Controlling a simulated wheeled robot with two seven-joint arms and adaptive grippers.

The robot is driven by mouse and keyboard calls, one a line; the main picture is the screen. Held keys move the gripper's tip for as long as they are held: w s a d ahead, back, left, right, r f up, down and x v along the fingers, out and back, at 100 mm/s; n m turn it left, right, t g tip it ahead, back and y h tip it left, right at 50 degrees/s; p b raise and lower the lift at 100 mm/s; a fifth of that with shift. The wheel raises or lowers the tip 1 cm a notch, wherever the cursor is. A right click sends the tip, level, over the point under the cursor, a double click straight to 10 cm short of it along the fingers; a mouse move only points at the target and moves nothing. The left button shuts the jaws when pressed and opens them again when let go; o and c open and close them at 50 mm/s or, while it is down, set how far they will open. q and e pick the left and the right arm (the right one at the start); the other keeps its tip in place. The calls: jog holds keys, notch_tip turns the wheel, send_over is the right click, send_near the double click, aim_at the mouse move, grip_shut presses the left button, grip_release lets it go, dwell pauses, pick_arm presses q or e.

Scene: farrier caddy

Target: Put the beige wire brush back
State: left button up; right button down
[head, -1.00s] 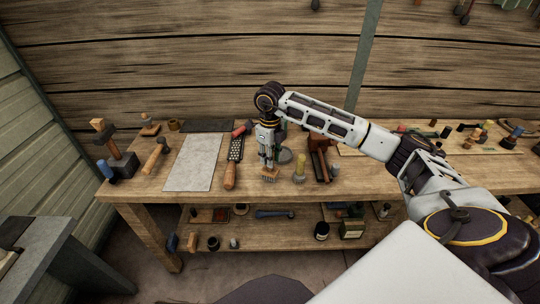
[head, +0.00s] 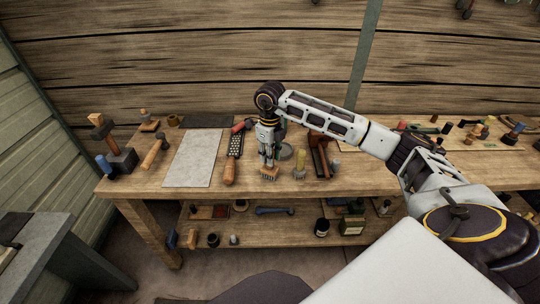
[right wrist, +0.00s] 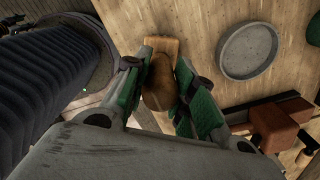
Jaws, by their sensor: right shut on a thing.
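My right gripper (head: 268,163) points down over the front middle of the workbench (head: 370,178). It is shut on the beige wire brush (head: 269,173), a tan wooden piece with its bristle end low, near the bench top. In the right wrist view the brush (right wrist: 160,80) sits between the green finger pads. Whether its bristles touch the bench is hard to tell. My left gripper is not in view.
A yellowish brush (head: 300,170) stands just right of the held one. A rasp with an orange handle (head: 229,172) lies to its left, beside a grey sheet (head: 193,158). A round grey dish (right wrist: 249,50) and a reddish-brown tool (head: 319,158) are close by.

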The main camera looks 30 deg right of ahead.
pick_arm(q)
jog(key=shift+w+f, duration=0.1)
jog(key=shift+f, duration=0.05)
pick_arm(e)
jog(key=shift+f, duration=0.2)
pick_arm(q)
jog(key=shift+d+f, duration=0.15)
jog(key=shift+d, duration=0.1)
pick_arm(e)
jog(key=shift+f, duration=0.2)
jog(key=c, duration=1.1)
grip_release()
jog(key=shift+r, duration=0.8)
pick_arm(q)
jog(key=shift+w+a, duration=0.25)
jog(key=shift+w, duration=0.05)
pick_arm(e)
jog(key=shift+r, duration=3.2)
